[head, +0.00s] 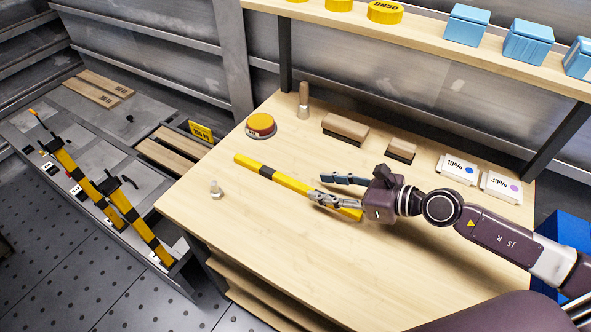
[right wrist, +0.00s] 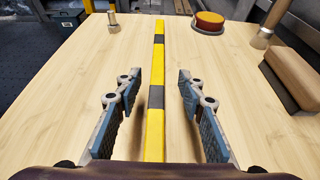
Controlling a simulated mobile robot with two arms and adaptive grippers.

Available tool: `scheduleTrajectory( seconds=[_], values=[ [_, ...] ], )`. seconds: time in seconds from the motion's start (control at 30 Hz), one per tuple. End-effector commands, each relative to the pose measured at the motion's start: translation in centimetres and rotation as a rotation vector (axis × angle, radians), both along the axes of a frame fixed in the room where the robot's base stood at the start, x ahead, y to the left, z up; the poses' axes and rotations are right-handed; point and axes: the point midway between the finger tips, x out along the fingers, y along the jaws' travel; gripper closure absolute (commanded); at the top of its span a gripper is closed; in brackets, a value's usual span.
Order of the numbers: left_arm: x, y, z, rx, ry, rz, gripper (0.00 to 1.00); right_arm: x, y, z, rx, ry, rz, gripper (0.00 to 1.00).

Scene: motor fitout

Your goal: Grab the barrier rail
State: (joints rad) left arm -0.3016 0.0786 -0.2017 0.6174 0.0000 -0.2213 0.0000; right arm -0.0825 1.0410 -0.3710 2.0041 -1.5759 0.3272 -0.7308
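The barrier rail (head: 268,172) is a long yellow bar with black bands, lying flat on the wooden workbench (head: 230,235). My right gripper (head: 319,187) is over the rail's near end with its fingers spread. In the right wrist view the rail (right wrist: 158,58) runs away from me between the two open fingers (right wrist: 159,82), with a gap on each side and no finger touching it. The gripper hides part of the rail's near end in the head view. My left gripper is not in view.
A red-topped yellow round piece (head: 261,125), a wooden-handled tool (head: 304,100) and two brown blocks (head: 345,130) (head: 401,150) stand behind the rail. White labelled boxes (head: 457,169) are at right. The bench front is clear.

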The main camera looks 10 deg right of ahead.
Motion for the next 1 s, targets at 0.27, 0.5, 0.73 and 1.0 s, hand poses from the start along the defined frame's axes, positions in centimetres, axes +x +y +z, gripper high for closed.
scheduleTrajectory(
  seconds=[0.27, 0.5, 0.73, 1.0],
  values=[
    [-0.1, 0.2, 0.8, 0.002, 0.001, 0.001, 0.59, 1.5, 1.5, -0.7, 0.004, 0.0, -0.001, 0.64],
    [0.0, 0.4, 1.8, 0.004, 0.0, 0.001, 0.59, 3.2, 3.4, -1.6, 0.005, 0.0, -0.002, 0.64],
    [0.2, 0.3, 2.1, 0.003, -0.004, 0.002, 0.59, 4.8, 5.1, -2.9, 0.001, 0.001, 0.0, 0.64],
    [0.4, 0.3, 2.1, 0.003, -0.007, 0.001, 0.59, 4.9, 5.2, -3.0, 0.001, 0.001, 0.0, 0.65]
  ],
)
